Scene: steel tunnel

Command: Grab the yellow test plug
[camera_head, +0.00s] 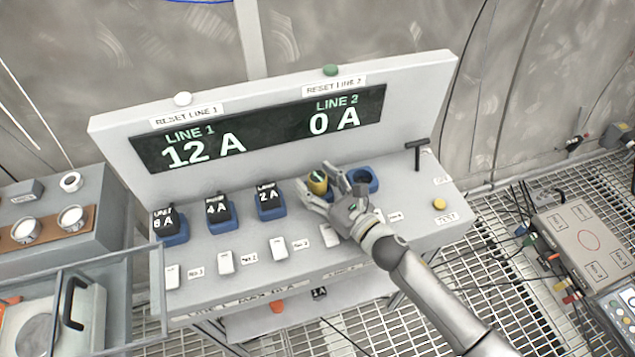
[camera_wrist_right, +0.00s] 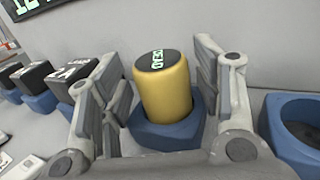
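The yellow test plug (camera_head: 318,184) is a yellow cylinder with a dark top, standing in a blue socket on the sloped panel. In the right wrist view the plug (camera_wrist_right: 165,88) stands upright, its top marked "DEAD", in its blue socket (camera_wrist_right: 168,135). My right gripper (camera_head: 333,180) is at the plug from the right. In the wrist view its fingers (camera_wrist_right: 165,80) stand on both sides of the plug, with a visible gap on each side. It is open and holds nothing. My left gripper is not in view.
Several black plugs, such as the "2 A" one (camera_head: 268,196), sit in blue sockets to the left. An empty blue socket (camera_head: 362,180) is just right of the gripper. A black T-handle (camera_head: 417,152) and yellow button (camera_head: 439,204) are further right. The display (camera_head: 262,127) rises behind.

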